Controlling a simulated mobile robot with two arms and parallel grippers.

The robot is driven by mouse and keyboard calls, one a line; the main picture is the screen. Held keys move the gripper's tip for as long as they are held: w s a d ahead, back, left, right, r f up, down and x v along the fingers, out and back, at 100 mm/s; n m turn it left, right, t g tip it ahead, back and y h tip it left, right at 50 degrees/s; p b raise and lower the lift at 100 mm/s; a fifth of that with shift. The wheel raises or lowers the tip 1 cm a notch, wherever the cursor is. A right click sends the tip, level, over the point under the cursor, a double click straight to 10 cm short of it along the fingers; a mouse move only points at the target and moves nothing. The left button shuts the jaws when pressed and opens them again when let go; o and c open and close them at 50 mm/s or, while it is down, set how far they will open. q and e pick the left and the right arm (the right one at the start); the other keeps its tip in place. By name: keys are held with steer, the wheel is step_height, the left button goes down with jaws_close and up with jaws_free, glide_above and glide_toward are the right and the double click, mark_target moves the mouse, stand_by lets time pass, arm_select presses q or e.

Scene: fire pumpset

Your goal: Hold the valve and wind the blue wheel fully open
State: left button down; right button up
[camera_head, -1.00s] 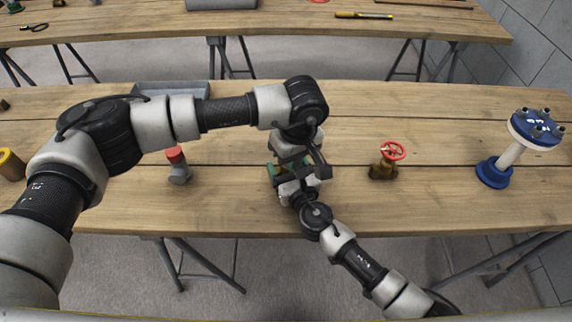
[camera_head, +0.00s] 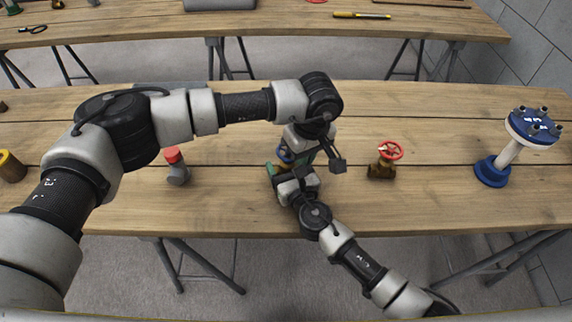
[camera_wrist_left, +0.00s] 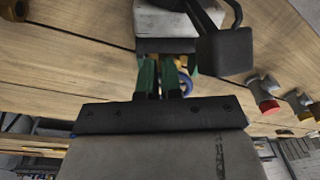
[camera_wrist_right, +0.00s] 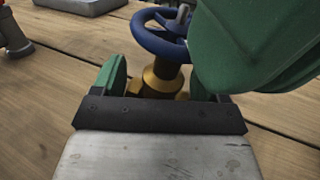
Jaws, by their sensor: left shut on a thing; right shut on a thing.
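The valve has a yellow-brass body (camera_wrist_right: 160,82) and a blue wheel (camera_wrist_right: 160,36) on top, seen best in the right wrist view. In the head view the wheel (camera_head: 284,156) is partly hidden by my grippers. My right gripper (camera_wrist_right: 157,86) is shut on the valve body, one green finger on each side. My left gripper (camera_wrist_left: 165,72) is shut with its green fingers close together at the wheel's rim. A blue arc of the wheel (camera_wrist_left: 189,88) shows beside these fingers in the left wrist view. The contact itself is hidden.
A brass valve with a red wheel (camera_head: 384,160) stands to the right on the wooden table (camera_head: 430,205). Farther right is a blue-flanged pipe (camera_head: 507,150). A grey fitting with a red cap (camera_head: 176,167) stands left, and a grey tray (camera_head: 165,86) lies behind my left arm.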

arm_select(q)
steer(key=shift+w+d+f, duration=0.15)
steer(key=shift+w+f, duration=0.05)
steer(key=shift+f, duration=0.5)
steer(key=shift+d, duration=0.1)
step_height(320, 180, up, 6)
steer(key=d, duration=0.1)
stand_by(0.7)
steer(key=shift+s+r, duration=0.1)
steer(key=shift+r, duration=0.05)
